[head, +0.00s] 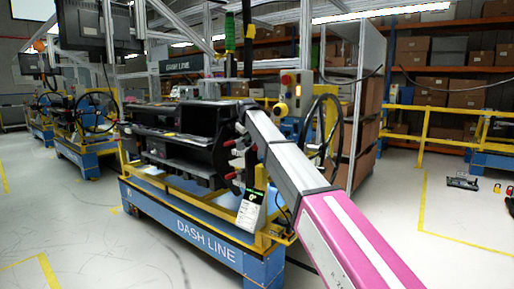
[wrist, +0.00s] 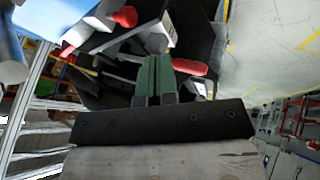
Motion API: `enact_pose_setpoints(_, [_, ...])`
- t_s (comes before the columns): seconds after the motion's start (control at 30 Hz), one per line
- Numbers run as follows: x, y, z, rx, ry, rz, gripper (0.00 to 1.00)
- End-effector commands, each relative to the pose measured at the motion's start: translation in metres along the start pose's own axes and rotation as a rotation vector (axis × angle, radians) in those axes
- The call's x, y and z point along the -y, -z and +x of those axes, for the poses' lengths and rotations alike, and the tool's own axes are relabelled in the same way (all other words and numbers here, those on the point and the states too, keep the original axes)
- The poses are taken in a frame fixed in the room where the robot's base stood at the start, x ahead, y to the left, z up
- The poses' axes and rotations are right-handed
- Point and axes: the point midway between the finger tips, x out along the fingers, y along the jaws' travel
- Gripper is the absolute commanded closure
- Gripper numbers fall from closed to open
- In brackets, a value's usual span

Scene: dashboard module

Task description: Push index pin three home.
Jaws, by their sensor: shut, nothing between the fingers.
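The dashboard module (head: 185,135) is a black assembly on a blue cart in the head view. Several red-ended pins (head: 237,163) stick out along its right end, one above another. In the wrist view, one red pin (wrist: 190,67) lies just right of my gripper's fingers, and another red pin (wrist: 126,16) is up and left. No number shows, so I cannot tell which is index pin three. My gripper (wrist: 154,60) has green fingers, closed together and empty, pointing at the dark end of the module. I cannot tell if the tips touch anything. In the head view my arm hides the fingers.
The blue cart (head: 200,232) reads DASH LINE and has a yellow frame. A white-and-green tag (head: 251,208) hangs below the pins. A control box with buttons (head: 289,92) and a steering wheel (head: 323,125) stand behind my arm.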

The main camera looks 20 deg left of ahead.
Motion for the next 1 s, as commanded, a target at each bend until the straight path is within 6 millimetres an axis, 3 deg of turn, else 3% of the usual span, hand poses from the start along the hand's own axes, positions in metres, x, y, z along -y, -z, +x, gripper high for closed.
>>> enact_pose_setpoints(0.47, [0.000, 0.001, 0.009, 0.001, 0.001, 0.000, 1.00])
enact_pose_setpoints(1.0, [0.000, 0.002, 0.102, 0.001, 0.001, 0.000, 1.00])
